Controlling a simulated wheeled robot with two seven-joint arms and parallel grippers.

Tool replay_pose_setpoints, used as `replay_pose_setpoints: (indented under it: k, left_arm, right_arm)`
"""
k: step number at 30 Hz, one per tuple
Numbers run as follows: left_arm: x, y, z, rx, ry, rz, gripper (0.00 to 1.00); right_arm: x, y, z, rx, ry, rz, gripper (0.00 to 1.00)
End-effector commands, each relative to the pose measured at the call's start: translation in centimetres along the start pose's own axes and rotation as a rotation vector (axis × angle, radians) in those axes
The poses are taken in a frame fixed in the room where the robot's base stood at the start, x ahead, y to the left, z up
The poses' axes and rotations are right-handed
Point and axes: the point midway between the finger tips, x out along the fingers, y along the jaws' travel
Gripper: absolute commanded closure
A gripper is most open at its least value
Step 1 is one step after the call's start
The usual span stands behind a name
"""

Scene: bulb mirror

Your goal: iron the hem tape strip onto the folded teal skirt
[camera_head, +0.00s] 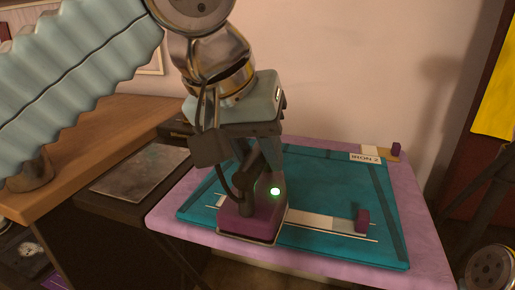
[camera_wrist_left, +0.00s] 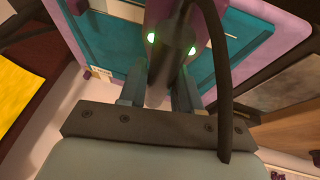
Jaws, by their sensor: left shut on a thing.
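A purple iron (camera_head: 252,218) with a dark handle and a green light appears to rest on the folded teal skirt (camera_head: 325,185), over the left part of the pale hem tape strip (camera_head: 318,221). My left gripper (camera_head: 256,158) is shut on the iron's handle from above. The gripper (camera_wrist_left: 158,92) also shows in the left wrist view, with the dark handle between its fingers and two green lights beyond. A small purple block (camera_head: 362,220) stands at the strip's right end. The iron hides part of the strip.
The skirt lies on a lilac-topped board (camera_head: 425,240). A grey mat (camera_head: 135,172) and a wooden table (camera_head: 95,135) are at the left. A dark cord hangs by the iron.

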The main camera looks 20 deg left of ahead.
Motion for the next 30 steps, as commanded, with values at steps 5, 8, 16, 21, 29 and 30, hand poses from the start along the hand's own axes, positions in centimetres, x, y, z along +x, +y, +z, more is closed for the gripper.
replay_pose_setpoints:
  k: [5,8,16,21,29,30]
  left_arm:
    - [-0.13,0.02,-0.04,0.0,0.002,0.002,1.0]
    - [-0.13,0.02,-0.04,0.0,0.002,0.002,1.0]
    - [-0.07,0.01,-0.02,0.0,0.002,0.002,1.0]
    - [0.08,-0.03,0.05,0.0,0.002,0.002,1.0]
    - [0.33,-0.09,0.17,0.0,0.002,0.002,1.0]
    - [0.37,-0.1,0.19,0.0,0.002,0.002,1.0]
  right_arm:
    - [-0.05,-0.02,-0.01,0.0,0.0,0.0,0.0]
    - [-0.05,-0.03,-0.02,0.0,0.0,0.0,0.0]
    - [-0.01,-0.02,-0.02,0.0,0.0,0.0,0.0]
    - [0.11,0.03,-0.01,0.0,0.0,0.0,0.0]
    - [0.3,0.1,-0.01,0.0,0.0,0.0,0.0]
    - [0.33,0.11,-0.01,0.0,0.0,0.0,0.0]
